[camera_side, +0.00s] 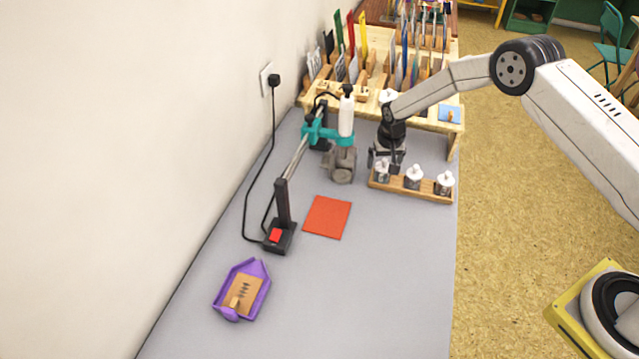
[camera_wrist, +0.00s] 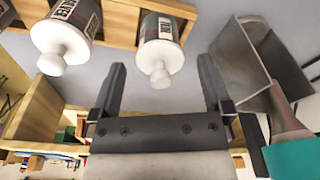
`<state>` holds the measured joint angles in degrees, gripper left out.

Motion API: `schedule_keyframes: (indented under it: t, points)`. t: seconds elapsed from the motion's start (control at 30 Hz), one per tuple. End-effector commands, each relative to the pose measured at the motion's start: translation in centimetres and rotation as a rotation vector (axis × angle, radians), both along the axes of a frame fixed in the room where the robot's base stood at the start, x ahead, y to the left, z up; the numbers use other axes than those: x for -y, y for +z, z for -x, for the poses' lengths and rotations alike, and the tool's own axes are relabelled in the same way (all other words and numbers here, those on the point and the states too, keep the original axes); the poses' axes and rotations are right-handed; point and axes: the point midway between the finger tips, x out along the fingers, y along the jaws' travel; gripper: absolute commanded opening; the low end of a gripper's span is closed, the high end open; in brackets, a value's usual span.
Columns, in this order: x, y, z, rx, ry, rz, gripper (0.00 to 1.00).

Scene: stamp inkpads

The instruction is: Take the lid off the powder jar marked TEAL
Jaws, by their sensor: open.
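Three metal powder jars with white knobbed lids stand in a row in a wooden holder (camera_side: 410,190): a left jar (camera_side: 382,178), a middle jar (camera_side: 413,183) and a right jar (camera_side: 444,188). My gripper (camera_side: 385,165) is at the left jar, open and holding nothing. In the wrist view my gripper (camera_wrist: 161,68) has its two fingers apart, with a white lid knob (camera_wrist: 160,76) between or beyond them; contact cannot be told. A second white lid (camera_wrist: 62,48) is further left. The jar labels are partly visible, but I cannot read TEAL on any.
A teal-clamped stand (camera_side: 318,132) holds a grey tool (camera_side: 342,165) just left of my gripper. A wooden rack (camera_side: 430,122) stands behind. An orange mat (camera_side: 327,217) and a purple tray (camera_side: 226,297) with a stamp lie in front. The front right table is clear.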

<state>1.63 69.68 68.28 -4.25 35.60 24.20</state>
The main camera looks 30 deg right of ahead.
Motion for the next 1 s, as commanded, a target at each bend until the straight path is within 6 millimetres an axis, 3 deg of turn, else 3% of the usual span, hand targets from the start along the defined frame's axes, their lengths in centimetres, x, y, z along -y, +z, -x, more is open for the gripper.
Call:
schedule_keyframes:
  t: [0.43, 0.47, 0.73, 1.0]
  points:
    - [0.01, 0.02, 0.00, 0.000, 0.000, 0.000, 1.00]
    - [0.01, 0.03, 0.00, 0.000, 0.000, 0.000, 0.94]
    - [0.01, 0.03, 0.00, 0.000, 0.000, 0.000, 0.09]
    - [0.00, 0.03, -0.01, 0.000, 0.000, 0.000, 0.06]
